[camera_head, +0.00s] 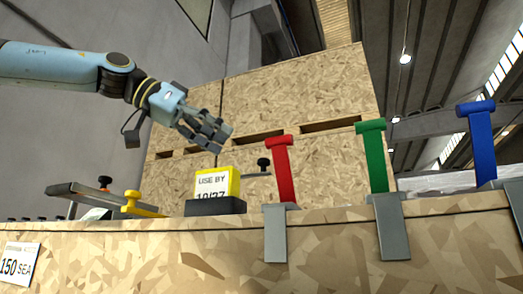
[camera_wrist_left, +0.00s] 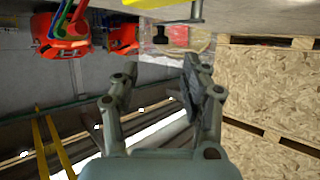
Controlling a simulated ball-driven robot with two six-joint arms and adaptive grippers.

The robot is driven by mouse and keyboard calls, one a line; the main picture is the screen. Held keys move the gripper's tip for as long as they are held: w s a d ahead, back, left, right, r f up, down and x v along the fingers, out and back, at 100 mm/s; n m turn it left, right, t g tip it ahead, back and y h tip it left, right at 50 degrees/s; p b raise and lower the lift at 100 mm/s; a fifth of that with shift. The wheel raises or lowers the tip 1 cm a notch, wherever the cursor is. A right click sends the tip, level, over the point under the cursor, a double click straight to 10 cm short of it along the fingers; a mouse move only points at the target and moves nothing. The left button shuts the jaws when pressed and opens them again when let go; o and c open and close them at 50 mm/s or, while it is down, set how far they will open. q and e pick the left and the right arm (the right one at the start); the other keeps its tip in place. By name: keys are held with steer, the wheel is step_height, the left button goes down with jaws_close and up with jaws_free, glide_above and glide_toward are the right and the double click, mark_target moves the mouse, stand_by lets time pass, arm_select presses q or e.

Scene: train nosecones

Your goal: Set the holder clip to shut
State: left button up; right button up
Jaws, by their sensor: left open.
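A yellow block with a "USE BY 10/27" label (camera_head: 217,184) sits in a black base (camera_head: 215,206) on the bench top in the head view. A thin grey arm with a black knob (camera_head: 263,164) sticks out to its right; this may be the holder clip, but I cannot tell its state. A black knob (camera_wrist_left: 160,36) also shows in the wrist view, below a yellow edge (camera_wrist_left: 150,3). My left gripper (camera_head: 213,137) is open and empty, above and apart from the yellow block. It also shows in the wrist view (camera_wrist_left: 158,78). My right gripper is not in view.
Red (camera_head: 282,172), green (camera_head: 375,160) and blue (camera_head: 481,142) T-handled levers stand in grey brackets to the right. A yellow clamp (camera_head: 131,203) and grey bars lie left. Chipboard crates (camera_head: 290,95) stand behind. Red objects (camera_wrist_left: 62,35) show in the wrist view.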

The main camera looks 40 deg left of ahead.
mark_target(261, 159)
arm_select(q)
steer(key=p+x, duration=0.6)
steer(key=x, duration=0.2)
steer(key=shift+r, duration=0.2)
steer(key=shift+w+f, duration=0.1)
steer(key=shift+w+d+f, duration=0.1)
steer(key=shift+w+f, duration=0.05)
jaws_close()
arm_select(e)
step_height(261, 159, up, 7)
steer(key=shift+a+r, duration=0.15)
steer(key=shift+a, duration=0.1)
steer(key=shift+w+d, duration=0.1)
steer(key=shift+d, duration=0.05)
